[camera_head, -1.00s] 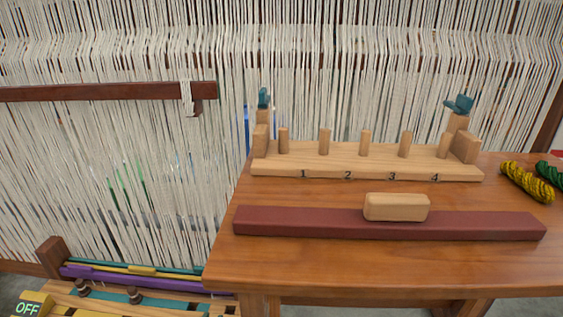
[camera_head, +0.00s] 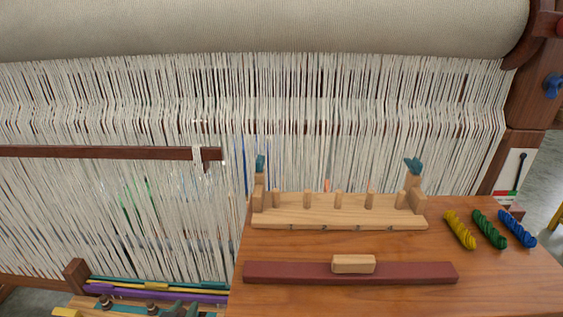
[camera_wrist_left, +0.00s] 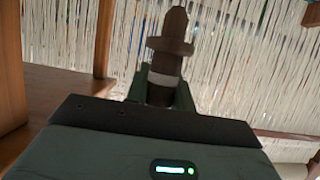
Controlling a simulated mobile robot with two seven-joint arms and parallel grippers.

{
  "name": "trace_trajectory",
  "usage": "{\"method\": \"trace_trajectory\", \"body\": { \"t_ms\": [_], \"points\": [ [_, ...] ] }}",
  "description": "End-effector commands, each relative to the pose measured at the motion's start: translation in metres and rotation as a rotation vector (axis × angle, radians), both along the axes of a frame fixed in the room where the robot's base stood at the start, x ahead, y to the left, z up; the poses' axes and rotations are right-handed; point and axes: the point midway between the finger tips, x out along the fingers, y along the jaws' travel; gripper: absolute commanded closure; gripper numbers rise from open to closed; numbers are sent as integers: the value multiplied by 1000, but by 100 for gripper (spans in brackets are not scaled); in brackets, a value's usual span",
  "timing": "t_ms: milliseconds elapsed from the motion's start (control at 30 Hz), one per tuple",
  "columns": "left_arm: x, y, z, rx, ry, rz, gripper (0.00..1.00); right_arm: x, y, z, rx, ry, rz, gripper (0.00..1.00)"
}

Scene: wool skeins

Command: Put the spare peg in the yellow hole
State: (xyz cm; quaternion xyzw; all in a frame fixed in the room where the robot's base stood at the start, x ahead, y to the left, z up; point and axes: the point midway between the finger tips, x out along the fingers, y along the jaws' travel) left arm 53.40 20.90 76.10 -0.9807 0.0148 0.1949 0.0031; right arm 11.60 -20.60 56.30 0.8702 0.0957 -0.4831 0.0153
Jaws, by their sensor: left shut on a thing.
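My left gripper (camera_wrist_left: 161,88) shows in the left wrist view, its green fingers shut on a dark brown turned peg (camera_wrist_left: 172,48). The peg has a wide collar and a pale band and points up in the picture, in front of the white threads. Similar dark pegs (camera_head: 108,302) stand on a teal strip at the lower left of the head view, cut by the bottom edge. A yellow piece (camera_head: 67,312) shows beside them. I cannot make out a yellow hole. Neither gripper shows in the head view.
The loom's white warp (camera_head: 330,125) fills the back. A wooden table (camera_head: 350,298) carries a pegged wooden rack (camera_head: 340,221), a dark red bar (camera_head: 300,273) with a pale block (camera_head: 353,264), and yellow (camera_head: 459,230), green (camera_head: 490,229) and blue (camera_head: 517,228) skeins.

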Motion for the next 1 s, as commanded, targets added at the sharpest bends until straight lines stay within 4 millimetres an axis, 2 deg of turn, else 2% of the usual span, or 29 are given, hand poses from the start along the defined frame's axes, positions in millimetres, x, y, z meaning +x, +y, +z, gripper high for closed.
{"method": "trace_trajectory", "body": {
  "t_ms": [33, 167, 400, 533, 600, 733, 1000],
  "points": [
    [-4, 0, 31, -1, -13, 2, 98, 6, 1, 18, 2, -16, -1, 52],
    [-18, 2, 80, 0, -16, 11, 98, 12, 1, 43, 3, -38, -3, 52],
    [-45, 3, 182, 0, -26, 22, 98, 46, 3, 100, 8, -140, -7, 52],
    [-59, 4, 227, -1, -23, 26, 98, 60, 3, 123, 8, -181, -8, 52],
    [-65, 5, 244, 0, -21, 28, 98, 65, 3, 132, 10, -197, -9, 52],
    [-71, 5, 260, 0, -10, 30, 98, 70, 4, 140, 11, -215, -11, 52],
    [-75, 5, 261, -2, 3, 31, 98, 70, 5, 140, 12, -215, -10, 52]
  ]
}}
